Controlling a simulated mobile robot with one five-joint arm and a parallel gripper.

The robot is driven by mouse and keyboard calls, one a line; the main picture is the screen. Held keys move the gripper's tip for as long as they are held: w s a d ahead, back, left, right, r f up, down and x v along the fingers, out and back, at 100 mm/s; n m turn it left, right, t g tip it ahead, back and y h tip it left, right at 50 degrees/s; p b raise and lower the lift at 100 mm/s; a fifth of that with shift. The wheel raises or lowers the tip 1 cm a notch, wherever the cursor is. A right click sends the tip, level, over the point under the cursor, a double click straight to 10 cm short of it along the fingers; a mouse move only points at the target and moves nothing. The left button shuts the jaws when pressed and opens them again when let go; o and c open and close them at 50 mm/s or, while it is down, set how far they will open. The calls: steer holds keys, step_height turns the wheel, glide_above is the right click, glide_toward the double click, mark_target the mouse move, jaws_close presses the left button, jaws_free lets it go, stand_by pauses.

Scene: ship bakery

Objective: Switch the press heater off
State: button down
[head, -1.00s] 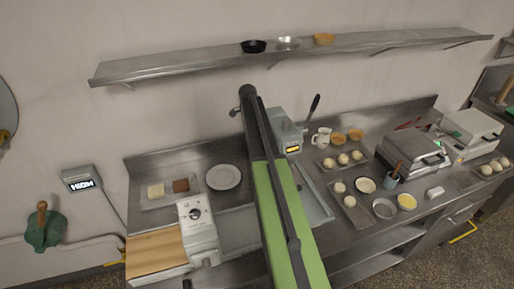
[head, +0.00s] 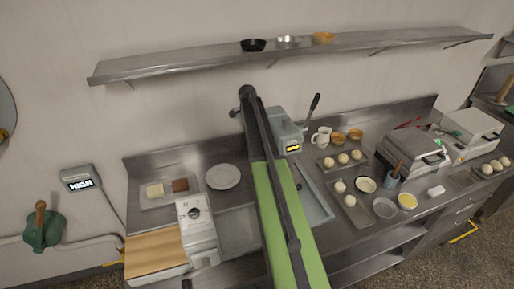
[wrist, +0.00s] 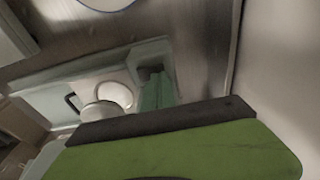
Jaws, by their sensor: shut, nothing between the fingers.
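A grey-green press (head: 286,132) with a dark-tipped raised lever and a small lit amber display stands at the back of the counter. My arm hides part of its left side. No heater switch on it can be made out. A white machine with a round dial (head: 194,213) stands at the front left. In the wrist view my gripper (wrist: 165,122) shows as a broad green body with a dark edge, shut and empty. Beyond it are pale round parts and a green recess, too blurred to name. The head view does not show the gripper's tips clearly.
A wall display (head: 80,184) reads HIGH. A white plate (head: 223,177) and a tray with two blocks (head: 167,195) lie left of my arm. Right are dough trays (head: 350,202), bowls and hinged appliances (head: 413,150). A shelf (head: 200,65) runs above.

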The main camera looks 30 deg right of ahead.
steer(key=shift+f+b, duration=0.4)
steer(key=shift+f, duration=0.1)
step_height(320, 180, up, 7)
steer(key=p, duration=0.7)
stand_by(0.5)
